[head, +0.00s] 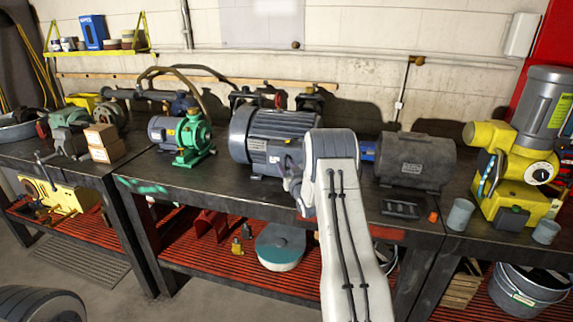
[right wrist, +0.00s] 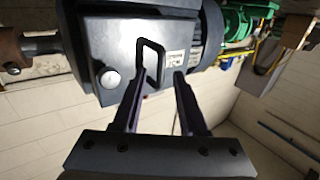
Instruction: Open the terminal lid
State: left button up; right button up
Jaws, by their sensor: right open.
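A large blue-grey electric motor (head: 262,122) stands on the dark workbench, its right end hidden behind my right arm. In the right wrist view its grey terminal lid (right wrist: 120,52) fills the upper left, with a thin loop handle (right wrist: 152,46) and a round knob (right wrist: 110,79). My right gripper (head: 288,172) is at the motor's front right side. In the right wrist view its two dark fingers (right wrist: 160,78) are apart, with the tips close to the handle's lower part. I cannot tell whether they touch it. My left gripper is out of view.
A green pump with a small motor (head: 190,136) stands left of the large motor. A dark motor (head: 415,162), a black tray (head: 401,208) and a yellow machine (head: 510,175) are to the right. Grey cups (head: 460,214) stand near the bench's front edge.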

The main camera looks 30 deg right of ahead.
jog(key=shift+w, duration=0.1)
grip_shut()
dwell(1.4)
